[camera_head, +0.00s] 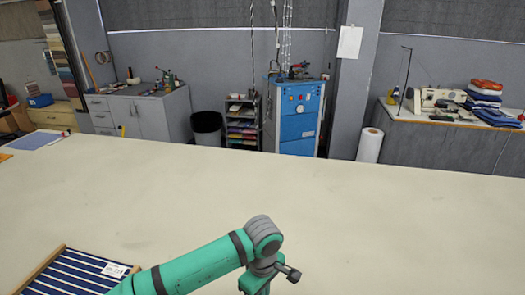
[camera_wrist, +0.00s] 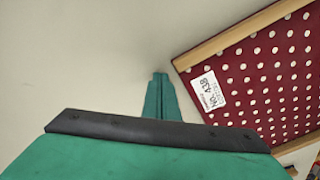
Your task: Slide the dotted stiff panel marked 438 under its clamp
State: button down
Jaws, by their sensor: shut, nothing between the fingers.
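The dotted panel marked 438 (camera_wrist: 265,75) shows in the wrist view at the right. It is dark red with white dots, has light wooden strips along its edges and a white label (camera_wrist: 208,90) near its left corner. Its right side runs out of the frame. My gripper (camera_wrist: 160,77) is shut and empty, with its green fingertips just left of the panel's corner, over the pale table cloth. I cannot tell how high the fingertips are. The dotted panel and the fingertips do not show in the head view. I see no clamp in either view.
A navy panel with white stripes (camera_head: 75,272) and a label lies at the front left of the long cloth table (camera_head: 330,195). A blue panel (camera_head: 35,140) lies at the table's far left. The table's middle is clear. A blue cabinet (camera_head: 300,118) stands beyond its far edge.

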jog(key=shift+s+d, duration=0.3)
jog(key=shift+d, duration=0.2)
jog(key=shift+s, duration=0.15)
jog(key=shift+s+a, duration=0.25)
jog(key=shift+s, duration=0.2)
jog(key=shift+s+d, duration=0.1)
jog(key=shift+s, duration=0.25)
